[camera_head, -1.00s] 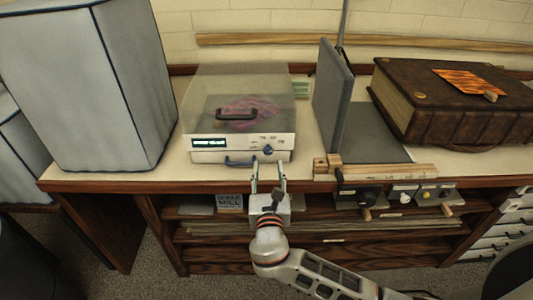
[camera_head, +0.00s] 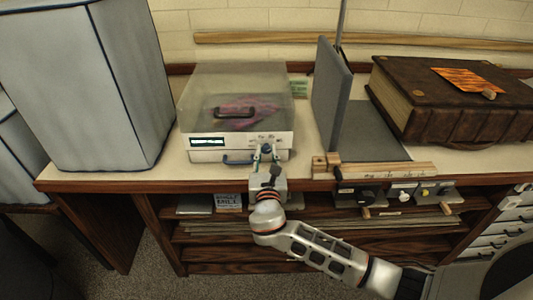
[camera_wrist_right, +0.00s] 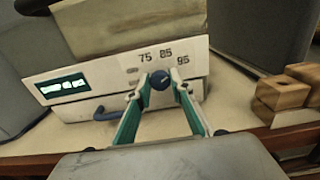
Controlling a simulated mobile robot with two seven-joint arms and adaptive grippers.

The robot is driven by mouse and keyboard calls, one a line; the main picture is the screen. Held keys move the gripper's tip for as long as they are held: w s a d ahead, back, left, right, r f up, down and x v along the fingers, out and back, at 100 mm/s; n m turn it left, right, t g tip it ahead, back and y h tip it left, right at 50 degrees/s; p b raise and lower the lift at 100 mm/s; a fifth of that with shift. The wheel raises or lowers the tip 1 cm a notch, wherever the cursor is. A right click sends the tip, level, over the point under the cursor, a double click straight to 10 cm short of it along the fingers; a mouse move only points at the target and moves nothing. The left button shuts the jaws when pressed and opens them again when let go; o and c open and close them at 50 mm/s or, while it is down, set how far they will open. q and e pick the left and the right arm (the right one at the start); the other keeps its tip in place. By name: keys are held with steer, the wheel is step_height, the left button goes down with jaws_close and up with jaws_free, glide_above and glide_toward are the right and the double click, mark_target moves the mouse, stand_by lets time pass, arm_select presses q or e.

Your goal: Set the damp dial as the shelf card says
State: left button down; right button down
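The damp dial is a small dark blue knob (camera_wrist_right: 160,80) on the front panel of a white box (camera_head: 198,155) with a clear lid; the numbers 75, 85 and 95 are printed around it. In the head view the knob (camera_head: 266,149) is partly covered by my right gripper (camera_head: 265,155). In the right wrist view the right gripper (camera_wrist_right: 160,86) has its fingers apart, their tips on either side of the knob; I cannot tell whether they touch it. A card (camera_head: 228,201) stands on the shelf below, its text mostly unreadable here. My left gripper is not in view.
A blue handle (camera_head: 238,160) sits left of the knob, near a lit display (camera_head: 207,142). A grey upright board (camera_head: 330,92) and wooden blocks (camera_head: 326,163) stand to the right. A large grey covered box (camera_head: 85,90) stands to the left. Other knobs (camera_head: 402,195) are under the table edge.

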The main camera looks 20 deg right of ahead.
steer(key=shift+m, duration=0.3)
steer(key=m, duration=0.3)
steer(key=shift+f+m+b, duration=0.15)
steer(key=shift+m+b, duration=0.15)
steer(key=shift+b, duration=0.05)
steer(key=m+b, duration=0.1)
steer(key=m, duration=0.3)
steer(key=shift+m, duration=0.3)
steer(key=m+b, duration=0.1)
steer(key=m, duration=0.1)
steer(key=shift+m+b, duration=0.3)
steer(key=shift+m, duration=0.1)
steer(key=shift+m+b, duration=0.5)
steer(key=shift+m, duration=0.6)
steer(key=shift+m+b, duration=0.3)
steer(key=shift+m, duration=0.4)
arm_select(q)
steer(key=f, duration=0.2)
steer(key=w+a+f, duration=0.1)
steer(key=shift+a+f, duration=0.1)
arm_select(e)
steer(key=shift+m, duration=0.3)
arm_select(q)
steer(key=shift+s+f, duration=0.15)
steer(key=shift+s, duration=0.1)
arm_select(e)
steer(key=c, duration=1.8)
jaws_free()
